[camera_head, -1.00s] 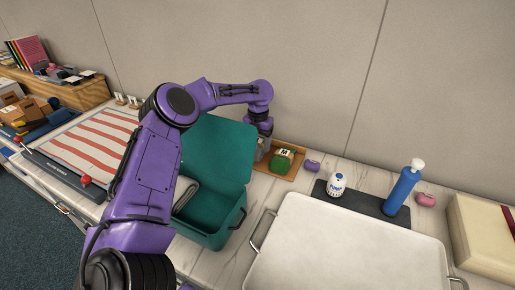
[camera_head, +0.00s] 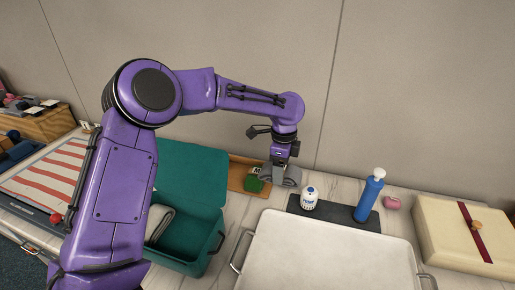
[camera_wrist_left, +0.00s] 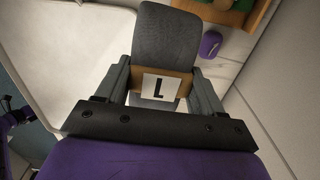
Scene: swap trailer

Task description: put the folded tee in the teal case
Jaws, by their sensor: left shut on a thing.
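The folded tee (camera_wrist_left: 168,40) is a grey bundle with a tan band and a white "L" label. My left gripper (camera_head: 279,170) is shut on it, with a finger on each side in the left wrist view. In the head view the grey tee (camera_head: 292,178) shows at the fingers, to the right of the case, near the wall. The teal case (camera_head: 182,246) stands open on the counter, its lid raised at the back. A pale folded thing lies in its left part. My left arm hides the case's left side. My right gripper is out of view.
A green thing (camera_head: 253,184) sits on a tan tray (camera_head: 238,172) beside the tee. A purple lump (camera_wrist_left: 210,44) is close by. A white bottle (camera_head: 310,198) and blue bottle (camera_head: 368,196) stand on a dark mat. A large pale tray (camera_head: 320,255) fills the front.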

